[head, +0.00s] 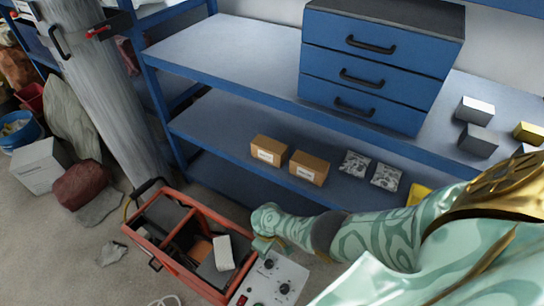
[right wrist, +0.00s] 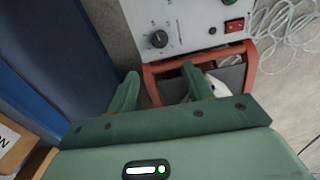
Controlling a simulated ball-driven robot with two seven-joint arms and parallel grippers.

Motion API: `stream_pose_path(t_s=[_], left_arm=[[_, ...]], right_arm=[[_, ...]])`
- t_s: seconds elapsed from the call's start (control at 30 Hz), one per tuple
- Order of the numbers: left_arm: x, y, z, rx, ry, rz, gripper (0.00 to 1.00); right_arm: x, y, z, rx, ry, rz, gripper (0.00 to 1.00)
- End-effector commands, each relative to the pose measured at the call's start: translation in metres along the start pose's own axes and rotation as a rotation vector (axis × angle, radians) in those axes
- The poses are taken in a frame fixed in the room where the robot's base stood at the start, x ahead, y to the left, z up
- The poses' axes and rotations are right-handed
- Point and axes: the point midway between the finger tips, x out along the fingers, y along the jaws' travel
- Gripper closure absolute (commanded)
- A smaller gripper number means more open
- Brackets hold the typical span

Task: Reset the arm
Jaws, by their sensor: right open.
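My right arm comes in from the right in the head view. Its green gripper (head: 264,244) is over the right rim of an orange-red open box (head: 190,276), close to a grey control panel (head: 272,278). In the right wrist view the two green fingers (right wrist: 162,82) stand apart with nothing held between them. Beyond them are the panel (right wrist: 175,22) with a black knob and a red switch, and the box's red frame (right wrist: 150,84). My left gripper is not in view.
A blue shelf unit (head: 225,124) stands behind, with small cardboard boxes (head: 268,150), silver packets (head: 354,164) and a blue drawer cabinet (head: 375,75). A grey pillar (head: 105,85) stands left. White cable (right wrist: 285,45) lies on the floor beside the panel.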

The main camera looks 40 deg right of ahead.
Motion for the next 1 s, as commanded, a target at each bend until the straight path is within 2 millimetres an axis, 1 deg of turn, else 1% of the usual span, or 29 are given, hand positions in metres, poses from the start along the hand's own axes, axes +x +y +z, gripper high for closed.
stream_pose_path(t_s=[0.03, 0.17, 0.77, 0.87, 1.0], left_arm=[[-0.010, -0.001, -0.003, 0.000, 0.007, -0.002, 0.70], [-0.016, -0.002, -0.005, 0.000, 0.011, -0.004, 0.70], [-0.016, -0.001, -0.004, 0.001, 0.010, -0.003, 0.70], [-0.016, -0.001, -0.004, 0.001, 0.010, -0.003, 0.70], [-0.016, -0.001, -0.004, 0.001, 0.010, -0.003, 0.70]], right_arm=[[-0.013, 0.000, -0.001, 0.000, 0.003, 0.001, 0.49], [-0.020, 0.000, 0.000, 0.000, 0.000, 0.000, 0.49], [-0.020, 0.000, 0.000, 0.001, 0.001, 0.000, 0.49], [-0.020, 0.002, -0.007, 0.016, 0.038, 0.008, 0.49], [-0.026, 0.013, -0.037, 0.040, 0.193, 0.070, 0.49]])
